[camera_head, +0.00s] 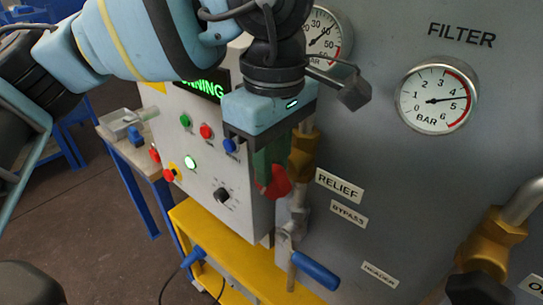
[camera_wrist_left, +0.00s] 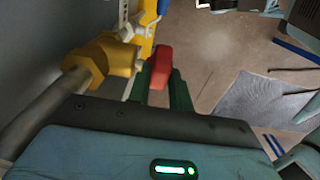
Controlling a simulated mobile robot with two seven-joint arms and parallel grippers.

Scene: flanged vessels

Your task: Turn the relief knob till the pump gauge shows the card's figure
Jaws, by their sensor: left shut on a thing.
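In the left wrist view the red knob (camera_wrist_left: 161,66) shows between the green fingers (camera_wrist_left: 160,88), beside the brass valve body (camera_wrist_left: 105,60). A gauge (camera_head: 325,38) at the top is partly covered by my left arm. Its needle points up and right, near 40; its name is hidden. I see no card. My right gripper is not in view.
The FILTER gauge (camera_head: 436,95) reads between 4 and 5 bar. A blue-handled lever (camera_head: 315,269) sits below the BYPASS label (camera_head: 349,213). A control box (camera_head: 205,140) with coloured buttons stands left of the knob. A brass valve (camera_head: 490,245) is at lower right.

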